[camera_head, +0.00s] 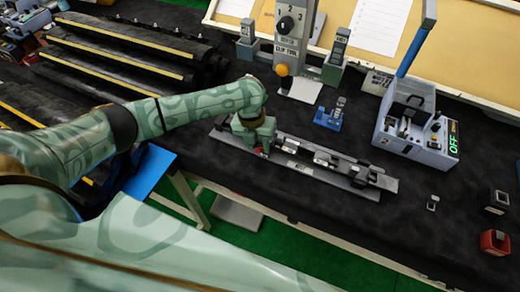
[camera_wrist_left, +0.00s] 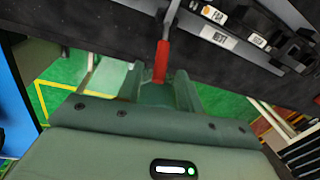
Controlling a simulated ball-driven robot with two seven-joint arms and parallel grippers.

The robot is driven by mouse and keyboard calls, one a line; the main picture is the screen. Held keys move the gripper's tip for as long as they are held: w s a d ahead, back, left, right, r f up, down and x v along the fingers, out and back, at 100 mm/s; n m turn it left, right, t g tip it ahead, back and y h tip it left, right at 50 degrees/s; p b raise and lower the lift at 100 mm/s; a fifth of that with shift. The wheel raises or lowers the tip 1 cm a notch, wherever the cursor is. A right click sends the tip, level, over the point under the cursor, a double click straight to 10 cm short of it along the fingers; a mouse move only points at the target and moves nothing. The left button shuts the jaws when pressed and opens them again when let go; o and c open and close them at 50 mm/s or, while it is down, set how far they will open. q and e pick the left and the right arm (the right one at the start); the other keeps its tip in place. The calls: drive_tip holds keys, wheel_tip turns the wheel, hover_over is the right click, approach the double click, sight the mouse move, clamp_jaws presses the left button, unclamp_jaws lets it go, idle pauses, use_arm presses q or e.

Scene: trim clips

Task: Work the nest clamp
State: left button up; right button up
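The nest (camera_head: 326,178) is a long grey rail fixture with a white label and dark fittings, lying on the black bench top. The nest clamp's red handle (camera_wrist_left: 161,62) points towards me in the left wrist view, on a grey metal lever. In the head view only a bit of red (camera_head: 260,152) shows under my gripper. My left gripper (camera_head: 258,141) is at the left part of the nest. In the left wrist view its fingers (camera_wrist_left: 160,88) stand apart on either side of the handle's end, with gaps visible. My right gripper is not in view.
A grey post with a dial (camera_head: 288,24) stands behind the nest. A small blue part (camera_head: 330,115) lies behind it. A grey machine with a blue lever and a green OFF display (camera_head: 453,138) stands at the right. The bench's front edge is close to the nest.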

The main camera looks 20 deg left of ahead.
use_arm(q)
drive_tip(key=shift+d+f, duration=0.1)
drive_tip(key=shift+f, duration=0.75)
drive_tip(key=shift+s+f, duration=0.1)
drive_tip(key=shift+f, duration=0.6)
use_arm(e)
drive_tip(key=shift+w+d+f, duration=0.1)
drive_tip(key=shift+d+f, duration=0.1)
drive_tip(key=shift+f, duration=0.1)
use_arm(q)
drive_tip(key=shift+d, duration=0.1)
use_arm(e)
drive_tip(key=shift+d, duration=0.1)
use_arm(q)
clamp_jaws()
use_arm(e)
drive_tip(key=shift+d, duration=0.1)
